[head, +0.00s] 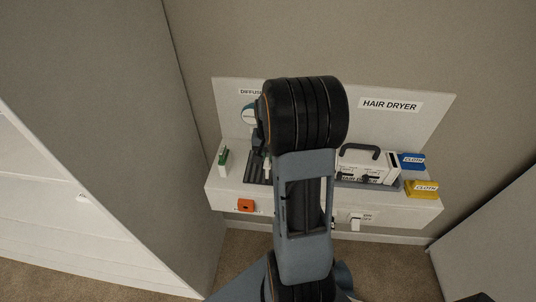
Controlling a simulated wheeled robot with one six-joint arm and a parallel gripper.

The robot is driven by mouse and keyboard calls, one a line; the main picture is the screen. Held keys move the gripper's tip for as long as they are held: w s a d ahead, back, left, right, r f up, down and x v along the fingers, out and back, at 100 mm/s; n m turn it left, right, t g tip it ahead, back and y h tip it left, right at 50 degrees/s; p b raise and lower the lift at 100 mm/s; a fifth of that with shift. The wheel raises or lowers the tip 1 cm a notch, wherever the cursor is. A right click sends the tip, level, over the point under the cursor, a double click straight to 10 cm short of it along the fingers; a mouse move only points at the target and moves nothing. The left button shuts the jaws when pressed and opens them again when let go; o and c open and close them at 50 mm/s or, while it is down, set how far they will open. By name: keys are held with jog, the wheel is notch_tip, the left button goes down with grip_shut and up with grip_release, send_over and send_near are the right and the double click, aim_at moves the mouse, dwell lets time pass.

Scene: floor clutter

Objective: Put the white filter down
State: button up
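My arm stands in the middle of the head view and hides much of the shelf. My gripper (258,167) shows only in part as dark fingers left of the arm, low over the left half of the white shelf. A small white piece (267,168) shows beside the fingers. It may be the white filter, but I cannot tell whether it is held or lies on the shelf. The opening between the fingertips is not clear. A white hair dryer unit (365,166) with a black handle sits on the shelf at right.
The white shelf (229,188) has a back panel labelled HAIR DRYER. A white-and-green block (223,160) stands at its left end. An orange piece (245,205) is on the front face. Walls flank both sides.

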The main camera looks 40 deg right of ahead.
jog(key=o, duration=0.4)
jog(key=shift+r, duration=0.15)
notch_tip(320, 180, up, 11)
jog(key=s+a+n+t, duration=0.1)
jog(key=s+a+n, duration=0.2)
jog(key=a, duration=0.3)
jog(key=s+a+n+t, duration=0.2)
jog(key=s+a+n, duration=0.1)
jog(key=a, duration=0.3)
jog(key=s+a+r+n+t, duration=0.1)
jog(key=s+a+n, duration=0.1)
jog(key=s+a, duration=0.2)
jog(key=shift+s+a+n+t+b, duration=0.15)
jog(key=shift+a+n, duration=0.05)
jog(key=shift+a, duration=0.55)
jog(key=shift+s+a+n+t+b, duration=0.15)
jog(key=shift+a+n, duration=0.05)
jog(key=shift+a, duration=0.5)
